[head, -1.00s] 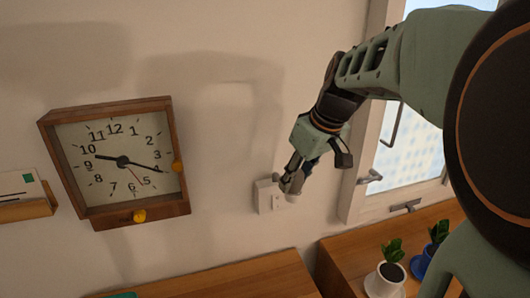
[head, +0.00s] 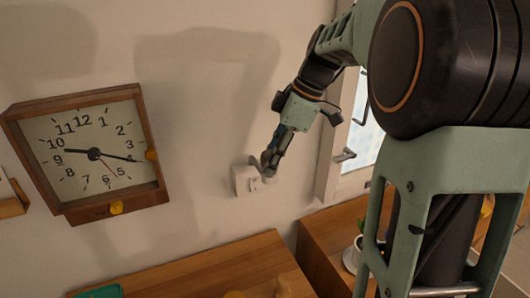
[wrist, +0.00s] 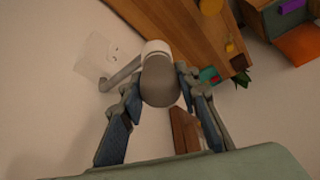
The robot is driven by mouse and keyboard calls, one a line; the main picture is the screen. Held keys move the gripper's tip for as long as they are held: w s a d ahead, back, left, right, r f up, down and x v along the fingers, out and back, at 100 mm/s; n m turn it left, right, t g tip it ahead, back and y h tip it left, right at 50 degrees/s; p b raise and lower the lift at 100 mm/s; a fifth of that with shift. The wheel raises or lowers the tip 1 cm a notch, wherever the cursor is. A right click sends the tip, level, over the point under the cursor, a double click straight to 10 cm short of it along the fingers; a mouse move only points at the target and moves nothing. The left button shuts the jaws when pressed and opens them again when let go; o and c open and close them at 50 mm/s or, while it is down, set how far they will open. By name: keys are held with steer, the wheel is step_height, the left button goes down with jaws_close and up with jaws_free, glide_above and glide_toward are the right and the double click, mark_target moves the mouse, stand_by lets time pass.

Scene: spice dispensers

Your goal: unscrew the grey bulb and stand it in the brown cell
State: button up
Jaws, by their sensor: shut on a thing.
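The grey bulb (wrist: 160,84) fills the middle of the wrist view, rounded end toward the camera. Behind it is a white socket (wrist: 155,48) on a short grey bracket from a white wall plate (wrist: 97,57). I cannot tell whether the bulb is still threaded in the socket. My gripper (wrist: 159,90) has one finger on each side of the bulb and is shut on it. In the head view my gripper (head: 271,161) points down beside the wall plate (head: 243,181), and the bulb is hidden or too small to tell. I cannot make out the brown cell for sure.
A wooden clock (head: 95,155) hangs on the wall at left. A wooden surface (head: 200,270) runs below the fitting. A window (head: 362,140) is at right. In the wrist view, an orange panel (wrist: 300,46) and a purple piece (wrist: 290,6) are at top right.

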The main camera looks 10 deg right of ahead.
stand_by(0.3)
steer(key=n+p, duration=0.1)
steer(key=n, duration=0.1)
steer(key=n+g+p, duration=0.1)
steer(key=n, duration=0.1)
steer(key=shift+w+r+g, duration=0.1)
steer(key=shift+r+g, duration=0.05)
steer(key=shift+g, duration=0.15)
steer(key=n+g+p, duration=0.1)
steer(key=n+p, duration=0.1)
steer(key=n, duration=0.1)
steer(key=shift+n+g, duration=0.3)
steer(key=shift+n, duration=0.1)
steer(key=shift+n+g+h, duration=0.3)
steer(key=shift+n, duration=0.5)
steer(key=n, duration=0.3)
steer(key=shift+a+g+h, duration=0.1)
steer(key=shift+g+h, duration=0.3)
steer(key=n+h, duration=0.1)
steer(key=n, duration=0.2)
steer(key=n+g+h, duration=0.1)
steer(key=n, duration=0.2)
